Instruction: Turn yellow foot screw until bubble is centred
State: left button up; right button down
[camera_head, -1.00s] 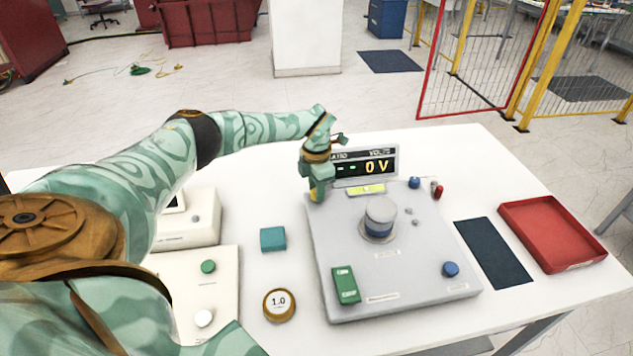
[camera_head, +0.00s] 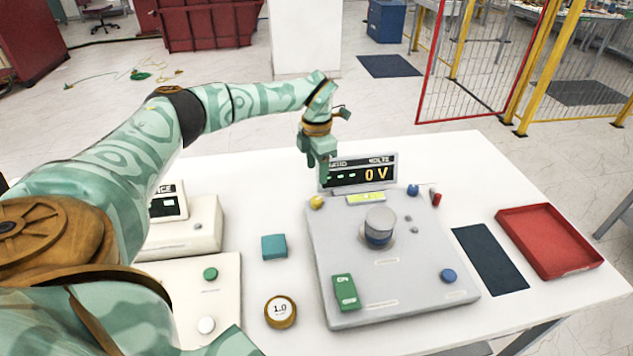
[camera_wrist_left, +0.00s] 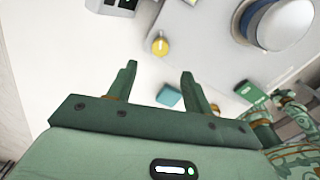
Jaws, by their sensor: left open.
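The yellow foot screw (camera_head: 317,202) stands at the far left corner of the grey base plate (camera_head: 345,240). It also shows in the left wrist view (camera_wrist_left: 160,46), beyond the fingertips. The yellow-green bubble level (camera_head: 366,197) lies at the plate's far edge; its bubble is too small to read. Blue foot screws stand at the far right (camera_head: 413,189) and near right (camera_head: 448,275) corners. My left gripper (camera_head: 318,172) is above and behind the yellow screw, clear of it. Its fingers (camera_wrist_left: 158,80) are apart with nothing between them.
A display reading 0 V (camera_head: 358,172) stands close behind the plate. A grey cylinder (camera_head: 380,225) and a green block (camera_head: 345,291) are on the plate. A teal block (camera_head: 274,246) and a round 1.0 piece (camera_head: 281,311) lie left. A red tray (camera_head: 550,240) is right.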

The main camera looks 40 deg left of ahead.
pick_arm(q)
notch_tip(320, 180, up, 6)
jog(key=shift+r+p, duration=0.15)
jog(key=shift+p, duration=0.15)
dwell(0.3)
